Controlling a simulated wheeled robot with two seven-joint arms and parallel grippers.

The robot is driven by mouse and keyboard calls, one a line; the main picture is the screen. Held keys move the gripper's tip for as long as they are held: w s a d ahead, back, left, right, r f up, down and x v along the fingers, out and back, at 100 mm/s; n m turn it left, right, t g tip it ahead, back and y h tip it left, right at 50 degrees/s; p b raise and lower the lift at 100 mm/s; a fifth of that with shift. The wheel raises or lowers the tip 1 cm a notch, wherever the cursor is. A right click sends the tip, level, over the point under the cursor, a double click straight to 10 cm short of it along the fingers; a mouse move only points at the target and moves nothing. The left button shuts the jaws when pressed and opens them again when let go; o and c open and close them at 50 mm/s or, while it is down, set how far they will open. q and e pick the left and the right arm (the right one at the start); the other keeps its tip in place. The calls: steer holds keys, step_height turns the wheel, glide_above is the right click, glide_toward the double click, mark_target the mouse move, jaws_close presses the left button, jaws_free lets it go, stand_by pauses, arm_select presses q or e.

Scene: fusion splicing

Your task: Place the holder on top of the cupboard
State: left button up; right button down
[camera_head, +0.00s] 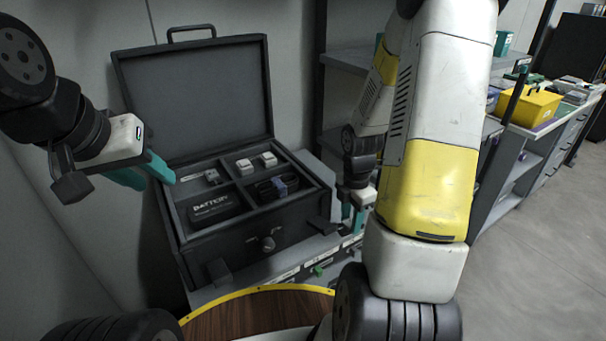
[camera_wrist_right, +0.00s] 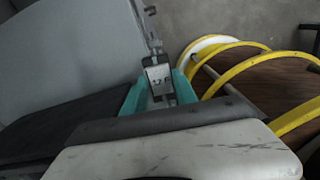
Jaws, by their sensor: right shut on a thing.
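My right gripper (camera_head: 353,219) has teal fingers and hangs just right of the open black case. In the right wrist view its fingers (camera_wrist_right: 160,93) are shut on a small grey metal piece, which appears to be the holder (camera_wrist_right: 158,76). A thin bar rises from this piece. In the head view the holder cannot be made out. The grey cupboard (camera_head: 318,262), with labels on its front, stands under the case. My left gripper (camera_head: 158,180) is at the case's left side, with its teal fingers apart and nothing seen between them.
The open black case (camera_head: 255,248) holds a battery box (camera_head: 214,207) and several small parts in compartments. A wooden round top with a yellow rim (camera_head: 258,291) is in front. Grey shelves (camera_head: 350,60) stand behind. A yellow bin (camera_head: 530,105) sits on the right bench.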

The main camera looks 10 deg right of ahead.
steer(key=shift+s+f+n, duration=0.1)
steer(key=shift+n, duration=0.2)
steer(key=shift+w, duration=0.3)
steer(key=w+d, duration=0.1)
steer(key=w, duration=0.3)
steer(key=w+d+f, duration=0.1)
steer(key=w+d, duration=0.1)
steer(key=w, duration=0.3)
steer(key=w+d, duration=0.1)
steer(key=w, duration=0.4)
steer(key=shift+w+d+f, duration=0.2)
steer(key=shift+d+f, duration=0.1)
steer(key=shift+d, duration=0.1)
steer(key=shift+f, duration=1.7)
steer(key=shift+f, duration=0.15)
steer(key=c, duration=1)
jaws_free()
steer(key=shift+o, duration=0.2)
